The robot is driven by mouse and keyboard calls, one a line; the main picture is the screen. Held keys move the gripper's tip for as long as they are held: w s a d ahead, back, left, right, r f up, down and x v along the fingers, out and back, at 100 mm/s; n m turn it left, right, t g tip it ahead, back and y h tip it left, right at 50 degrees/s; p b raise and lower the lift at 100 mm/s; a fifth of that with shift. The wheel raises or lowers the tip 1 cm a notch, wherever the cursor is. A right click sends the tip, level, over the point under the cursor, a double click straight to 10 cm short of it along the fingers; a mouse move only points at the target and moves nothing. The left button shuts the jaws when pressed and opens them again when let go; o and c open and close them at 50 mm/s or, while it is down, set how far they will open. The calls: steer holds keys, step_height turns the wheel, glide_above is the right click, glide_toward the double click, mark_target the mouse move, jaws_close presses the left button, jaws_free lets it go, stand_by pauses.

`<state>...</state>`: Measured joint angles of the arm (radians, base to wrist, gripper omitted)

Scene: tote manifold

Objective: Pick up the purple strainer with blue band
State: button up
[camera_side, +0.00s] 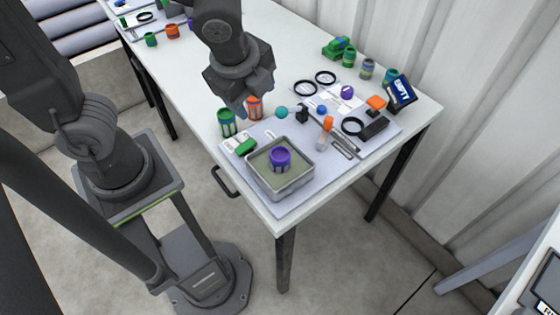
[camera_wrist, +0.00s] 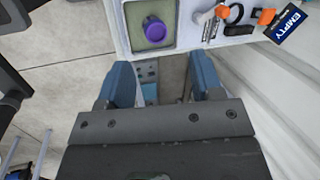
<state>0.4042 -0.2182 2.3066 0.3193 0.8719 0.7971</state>
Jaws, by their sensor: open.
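The purple strainer (camera_side: 280,157) stands upright in a grey square tote (camera_side: 296,183) near the table's front corner. A blue band is hard to make out at this size. In the wrist view the purple strainer (camera_wrist: 153,30) shows from above, inside the tote (camera_wrist: 128,40) at the top of the picture. My gripper (camera_side: 252,112) is above the table, behind and left of the tote, and apart from the strainer. In the wrist view its two blue-grey fingers (camera_wrist: 163,85) are spread with nothing between them.
Green (camera_side: 226,122) and orange (camera_side: 254,107) containers stand close to my gripper. Several small tools, black rings (camera_side: 325,78) and a teal ball (camera_side: 281,113) lie right of and behind the tote. An EMPTY sign (camera_side: 400,93) stands near the corrugated wall (camera_side: 470,90).

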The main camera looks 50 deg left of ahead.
mark_target(280, 154)
steer(key=w+d+f+m+y, duration=0.1)
steer(key=d+f+m+y, duration=0.1)
steer(key=d+f+m, duration=0.7)
steer(key=a+f, duration=0.1)
steer(key=w+a+f+m, duration=0.1)
steer(key=a+f, duration=0.1)
steer(key=w+a+f+m, duration=0.1)
steer(key=a+f, duration=0.1)
steer(key=shift+w+f, duration=0.15)
steer(key=shift+f, duration=0.1)
steer(key=shift+x, duration=2.65)
steer(key=shift+a, duration=0.1)
steer(key=c, duration=0.7)
steer(key=shift+o, duration=0.2)
steer(key=shift+r, duration=0.1)
